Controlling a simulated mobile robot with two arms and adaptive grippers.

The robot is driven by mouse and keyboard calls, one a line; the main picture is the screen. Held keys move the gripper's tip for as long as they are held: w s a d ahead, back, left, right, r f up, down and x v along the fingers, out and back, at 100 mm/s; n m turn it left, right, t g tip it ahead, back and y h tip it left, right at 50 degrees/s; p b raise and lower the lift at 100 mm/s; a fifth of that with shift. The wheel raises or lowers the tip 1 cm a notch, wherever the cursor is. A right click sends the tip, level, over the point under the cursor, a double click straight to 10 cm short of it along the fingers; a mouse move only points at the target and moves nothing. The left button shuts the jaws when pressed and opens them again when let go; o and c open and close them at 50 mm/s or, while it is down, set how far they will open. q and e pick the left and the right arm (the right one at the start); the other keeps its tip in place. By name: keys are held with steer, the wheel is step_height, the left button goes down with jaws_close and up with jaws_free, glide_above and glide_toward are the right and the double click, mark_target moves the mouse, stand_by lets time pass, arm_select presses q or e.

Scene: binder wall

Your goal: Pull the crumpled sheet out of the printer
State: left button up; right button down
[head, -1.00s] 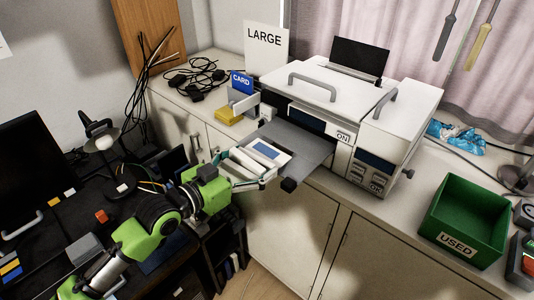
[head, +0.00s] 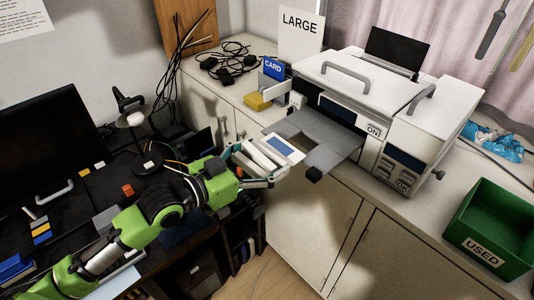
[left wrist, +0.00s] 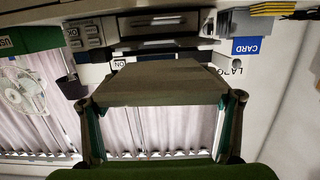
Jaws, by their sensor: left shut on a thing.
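The white and grey printer (head: 395,110) stands on the counter, with a grey output tray (head: 340,142) jutting from its front. A white sheet with a blue patch (head: 284,147) is at the tray's outer left end, clear of the printer body. I cannot make out creases in it. My left gripper (head: 258,160) is shut on this sheet. In the left wrist view, a broad shaded grey-brown face (left wrist: 160,82) spans between the fingers, in front of the printer. My right gripper is not in view.
A green bin marked USED (head: 485,250) stands right of the printer. Black cables (head: 225,62) lie behind. A monitor and small items crowd the dark desk (head: 110,190).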

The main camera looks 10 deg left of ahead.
mark_target(248, 166)
arm_select(q)
steer(key=shift+p+v, duration=0.55)
steer(key=shift+v, duration=2.15)
steer(key=shift+f, duration=0.2)
steer(key=shift+s+a+r+p, duration=0.1)
steer(key=shift+s+r+p, duration=0.05)
steer(key=shift+r+p, duration=0.3)
steer(key=shift+s+a+r+p, duration=0.2)
steer(key=shift+r+p, duration=0.15)
steer(key=shift+p, duration=0.15)
steer(key=r+p, duration=0.1)
steer(key=s+r+p, duration=0.1)
steer(key=a+r+p, duration=0.1)
steer(key=shift+s+a+r+p, duration=0.1)
steer(key=shift+s+r+p, duration=0.1)
steer(key=shift+s+p, duration=0.15)
steer(key=shift+f, duration=0.1)
